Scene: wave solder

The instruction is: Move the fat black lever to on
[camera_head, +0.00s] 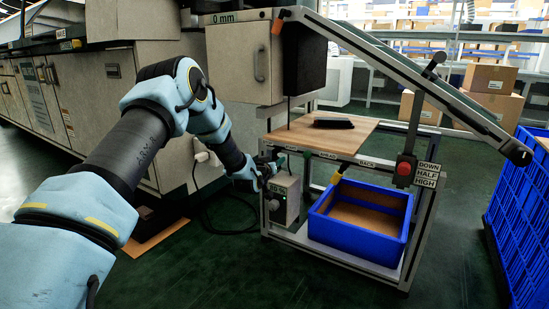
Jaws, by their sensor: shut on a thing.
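My gripper (273,167) is at the left end of the small bench's front rail, just above a grey control box (283,203). It is shut on a small part there. The fingers hide most of that part, so I cannot tell its shape or whether it is the fat black lever. A label strip with BACK (365,164) runs along the rail. The lever's on position cannot be read from here.
A wooden board (318,138) with a black block (333,123) tops the bench. A blue bin (355,240) stands below. A red button (404,169) sits beside a DOWN, HALF, HIGH sign (427,175). A sloping rail (400,70) passes overhead. Green floor (215,275) in front is clear.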

